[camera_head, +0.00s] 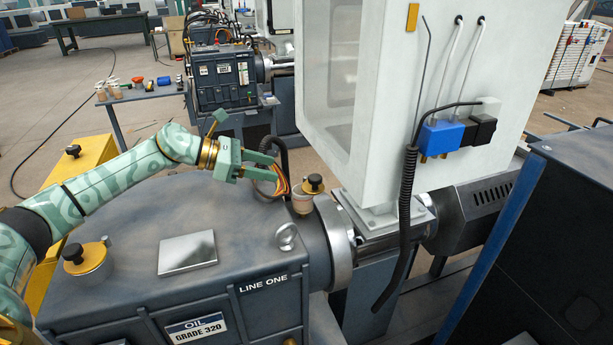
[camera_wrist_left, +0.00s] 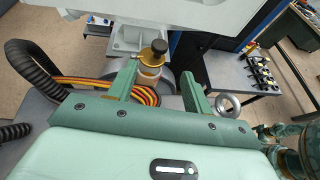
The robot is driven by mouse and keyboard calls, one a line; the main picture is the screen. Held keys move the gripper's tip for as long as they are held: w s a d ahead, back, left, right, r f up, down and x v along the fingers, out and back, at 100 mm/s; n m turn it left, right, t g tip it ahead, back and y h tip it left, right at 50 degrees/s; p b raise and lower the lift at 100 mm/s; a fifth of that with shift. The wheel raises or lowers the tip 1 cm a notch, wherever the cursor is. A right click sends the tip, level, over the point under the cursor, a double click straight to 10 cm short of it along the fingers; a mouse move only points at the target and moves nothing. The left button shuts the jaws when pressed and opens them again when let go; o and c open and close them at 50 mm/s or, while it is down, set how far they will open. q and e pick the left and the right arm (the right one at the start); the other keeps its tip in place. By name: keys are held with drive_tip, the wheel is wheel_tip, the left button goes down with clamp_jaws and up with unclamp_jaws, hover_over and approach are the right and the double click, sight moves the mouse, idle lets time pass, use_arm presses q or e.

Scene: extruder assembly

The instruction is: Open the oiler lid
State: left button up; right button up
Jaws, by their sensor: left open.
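The oiler (camera_head: 305,202) is a small cup with a brass lid (camera_head: 314,186) and a black knob, standing at the far end of the dark machine housing, by the metal collar. Its lid appears seated on the cup. In the left wrist view the oiler lid (camera_wrist_left: 152,56) shows just beyond and between the fingers. My left gripper (camera_head: 270,168) is open and empty, to the left of the oiler and a little above the housing. It also shows in the left wrist view (camera_wrist_left: 160,76). My right gripper is in neither view.
A metal plate (camera_head: 187,251) and lifting eye (camera_head: 287,237) are on top. Coloured cables (camera_wrist_left: 140,93) run beside the oiler. A large pale cabinet (camera_head: 380,110) stands close behind it.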

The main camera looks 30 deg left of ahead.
sight(310, 177)
use_arm(q)
drive_tip(key=x, duration=1)
drive_tip(key=shift+w+d+f, duration=0.15)
drive_tip(key=shift+w+d, duration=0.1)
drive_tip(key=c, duration=0.9)
